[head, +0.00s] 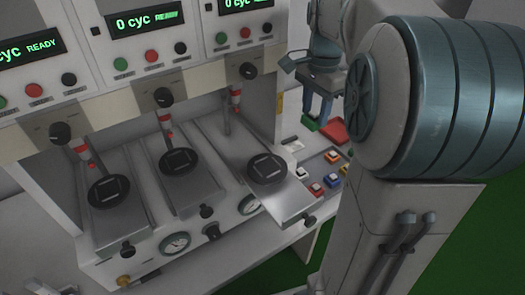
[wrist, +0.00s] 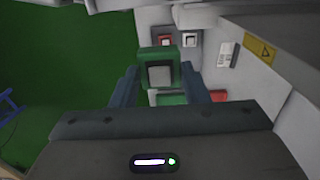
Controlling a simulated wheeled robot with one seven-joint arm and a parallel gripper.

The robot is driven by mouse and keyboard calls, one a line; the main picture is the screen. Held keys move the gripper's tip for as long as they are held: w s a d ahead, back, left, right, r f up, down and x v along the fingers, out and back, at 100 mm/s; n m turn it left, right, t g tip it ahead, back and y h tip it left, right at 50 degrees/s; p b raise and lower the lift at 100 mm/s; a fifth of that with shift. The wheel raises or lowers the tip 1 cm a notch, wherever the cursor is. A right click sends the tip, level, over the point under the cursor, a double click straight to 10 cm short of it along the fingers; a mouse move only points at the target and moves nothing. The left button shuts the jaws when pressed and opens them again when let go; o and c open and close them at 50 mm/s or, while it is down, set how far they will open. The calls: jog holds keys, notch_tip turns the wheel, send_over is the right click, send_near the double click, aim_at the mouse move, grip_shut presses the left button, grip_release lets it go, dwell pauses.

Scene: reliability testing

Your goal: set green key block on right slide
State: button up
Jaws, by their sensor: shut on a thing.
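My gripper (wrist: 159,74) is shut on the green key block (wrist: 147,54), which has a grey square key cap on a green base. In the wrist view a finger stands on each side of it. In the head view my gripper (head: 319,106) points down at the back right, beyond the machine, and the block cannot be told apart there. The right slide (head: 288,197) is a grey plate that sticks out toward the front. A round black fixture (head: 267,169) with a square middle sits on it. My gripper is behind and to the right of this slide, well apart from it.
A green tray (wrist: 170,98) and a red tray (head: 333,131) lie below my gripper. Several coloured key blocks, including a red one (head: 316,188) and a blue one (head: 331,181), stand right of the slide. The middle slide (head: 190,195) and left slide (head: 118,232) have similar fixtures.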

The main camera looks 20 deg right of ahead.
jog(key=a+f, duration=0.2)
jog(key=a, duration=0.1)
jog(key=a+f, duration=0.2)
jog(key=a, duration=0.2)
jog(key=a+f+p, duration=0.1)
jog(key=a+f, duration=0.1)
jog(key=a, duration=0.2)
jog(key=shift+s+a+f, duration=0.25)
jog(key=shift+s+f, duration=0.15)
jog(key=shift+f, duration=2)
jog(key=shift+f, duration=0.15)
jog(key=o, duration=1)
notch_tip(320, 180, up, 12)
jog(key=s+f+n+t, duration=0.1)
jog(key=s+f+n, duration=0.3)
jog(key=s+n, duration=0.3)
jog(key=s+f+n+t, duration=0.2)
jog(key=s+f+n, duration=0.1)
jog(key=s+n, duration=0.4)
jog(key=shift+s+f, duration=0.2)
jog(key=shift+f, duration=0.15)
